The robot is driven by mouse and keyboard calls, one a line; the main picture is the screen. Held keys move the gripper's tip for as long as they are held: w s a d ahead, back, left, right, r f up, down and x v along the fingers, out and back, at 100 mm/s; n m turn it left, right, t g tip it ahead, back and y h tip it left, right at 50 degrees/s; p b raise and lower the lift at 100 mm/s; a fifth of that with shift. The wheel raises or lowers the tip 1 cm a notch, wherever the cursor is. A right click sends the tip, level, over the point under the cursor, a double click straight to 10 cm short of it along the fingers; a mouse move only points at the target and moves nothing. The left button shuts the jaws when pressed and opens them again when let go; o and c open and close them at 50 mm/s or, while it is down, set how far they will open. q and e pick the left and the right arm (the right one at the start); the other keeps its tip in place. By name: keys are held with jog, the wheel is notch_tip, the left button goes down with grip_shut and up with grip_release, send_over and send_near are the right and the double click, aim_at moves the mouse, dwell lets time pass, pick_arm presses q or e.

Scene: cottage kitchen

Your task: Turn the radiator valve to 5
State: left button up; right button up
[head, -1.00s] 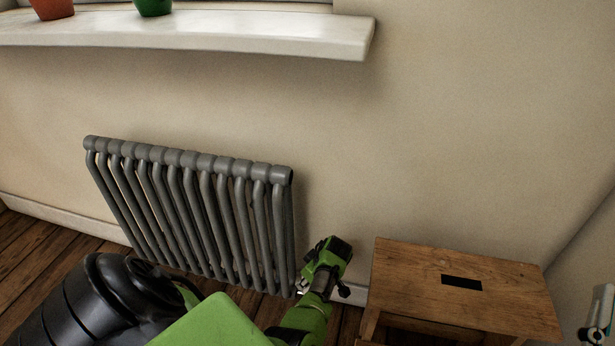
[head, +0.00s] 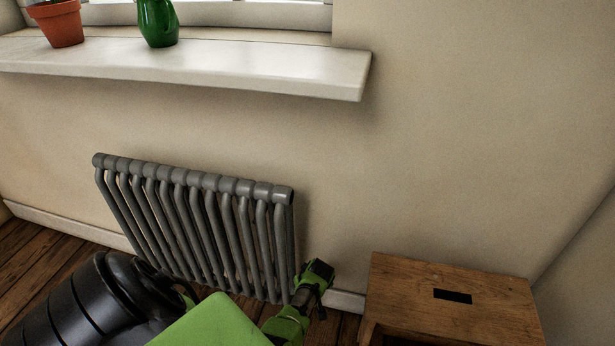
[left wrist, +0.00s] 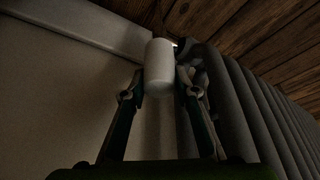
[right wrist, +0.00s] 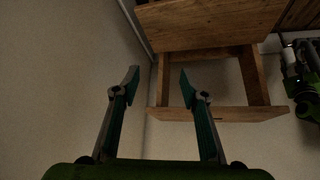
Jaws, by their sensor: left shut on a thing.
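The radiator (head: 200,225) is grey and ribbed and hangs on the wall in the head view; its ribs (left wrist: 240,105) also fill the right of the left wrist view. The radiator valve is a plain white cylinder (left wrist: 159,66) beside the radiator's end. My left gripper (left wrist: 160,84) is shut on the valve, one finger on each side. No numbers or mark can be read on it. In the head view my left gripper (head: 304,292) is low at the radiator's right end and the valve is hidden. My right gripper (right wrist: 157,82) is open and empty.
A wooden stool (head: 410,280) with a slot in its top stands right of the radiator, and shows ahead of my right gripper (right wrist: 210,22). A white windowsill (head: 250,70) juts out above, with an orange pot (head: 60,25) and a green jug (head: 158,24).

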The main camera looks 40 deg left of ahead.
pick_arm(q)
jog(key=shift+m+p, duration=0.5)
jog(key=shift+m, duration=0.2)
pick_arm(e)
jog(key=s+d+f+g, duration=0.2)
jog(key=s+g, duration=0.1)
jog(key=s, duration=0.4)
jog(key=shift+h, duration=0.4)
pick_arm(q)
jog(key=o, duration=1.1)
jog(key=v, duration=0.8)
jog(key=shift+s, duration=0.1)
